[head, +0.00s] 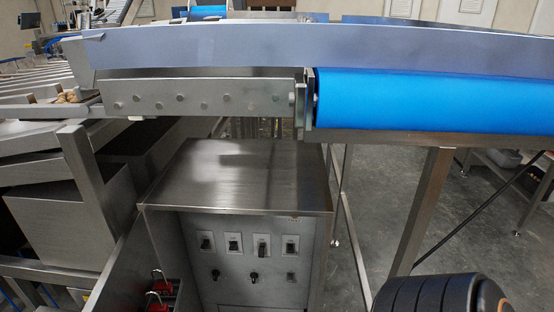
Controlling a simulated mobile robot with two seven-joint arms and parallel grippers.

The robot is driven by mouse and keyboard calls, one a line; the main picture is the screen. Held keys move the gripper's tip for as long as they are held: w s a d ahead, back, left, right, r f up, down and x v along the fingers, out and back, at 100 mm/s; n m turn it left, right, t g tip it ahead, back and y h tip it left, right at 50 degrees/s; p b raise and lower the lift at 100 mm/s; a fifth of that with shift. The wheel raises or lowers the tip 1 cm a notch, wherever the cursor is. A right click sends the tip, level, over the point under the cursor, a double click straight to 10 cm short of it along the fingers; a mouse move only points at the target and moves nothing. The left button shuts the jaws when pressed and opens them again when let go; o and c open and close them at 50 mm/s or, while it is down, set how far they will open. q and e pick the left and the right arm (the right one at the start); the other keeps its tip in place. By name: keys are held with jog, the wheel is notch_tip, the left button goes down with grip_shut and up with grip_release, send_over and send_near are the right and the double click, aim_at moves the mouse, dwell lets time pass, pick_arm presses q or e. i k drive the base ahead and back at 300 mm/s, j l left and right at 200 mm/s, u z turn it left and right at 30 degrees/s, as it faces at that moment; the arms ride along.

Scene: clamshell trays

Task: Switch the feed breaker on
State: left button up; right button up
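A grey metal control cabinet (240,170) stands below the conveyor, its front panel facing me. An upper row of several switches with dark levers on pale plates runs across the panel: far left (206,243), second (235,243), third (262,246) and far right (290,246). I cannot read any labels, so I cannot tell which is the feed breaker or whether it is on.
Red padlocks (160,286) with metal shackles hang left of the panel, beside an open metal door or side plate (122,270). A blue conveyor belt (430,100) and a steel rail (300,46) cross above the cabinet. A steel leg (422,210) stands to the right. Floor there is partly clear.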

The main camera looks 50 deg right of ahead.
aim_at(261, 254)
jog(key=l+z, duration=0.15)
jog(key=z, duration=0.25)
jog(key=l+z, duration=0.15)
jog(key=z, duration=0.25)
jog(key=l+z, duration=0.1)
jog(key=z, duration=0.3)
jog(key=i+z, duration=0.15)
